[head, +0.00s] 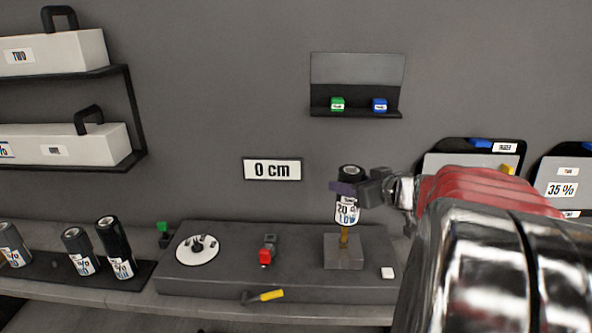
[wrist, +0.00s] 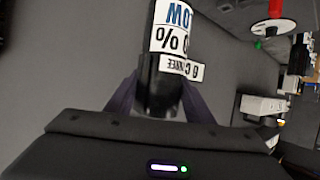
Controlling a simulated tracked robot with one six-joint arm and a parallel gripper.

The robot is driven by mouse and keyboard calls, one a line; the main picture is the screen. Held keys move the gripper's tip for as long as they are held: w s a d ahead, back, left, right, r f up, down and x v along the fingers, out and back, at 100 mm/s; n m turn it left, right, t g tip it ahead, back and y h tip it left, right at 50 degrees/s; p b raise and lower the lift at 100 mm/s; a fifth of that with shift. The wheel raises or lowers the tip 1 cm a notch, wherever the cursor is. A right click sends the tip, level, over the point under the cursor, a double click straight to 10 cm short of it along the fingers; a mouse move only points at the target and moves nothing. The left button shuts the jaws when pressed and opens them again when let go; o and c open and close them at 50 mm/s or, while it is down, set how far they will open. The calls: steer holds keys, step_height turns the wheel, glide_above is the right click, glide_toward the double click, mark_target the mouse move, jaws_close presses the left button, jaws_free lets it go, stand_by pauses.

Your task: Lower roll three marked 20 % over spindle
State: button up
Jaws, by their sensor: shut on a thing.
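The brass spindle (head: 344,240) stands on a grey block (head: 343,257) right below the roll. The roll's lower end hides the spindle's top, so I cannot tell whether it is around it or just above.
Several rolls stand at left.

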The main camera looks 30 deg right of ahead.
mark_target(347, 214)
steer(key=shift+f, duration=4.4)
steer(key=shift+f, duration=0.15)
steer(key=o, duration=1.4)
steer(key=shift+c, duration=0.2)
steer(key=shift+s, duration=0.1)
steer(key=d+v, duration=0.1)
steer(key=v, duration=1.2)
steer(key=shift+s+a, duration=0.3)
steer(key=shift+a, duration=0.2)
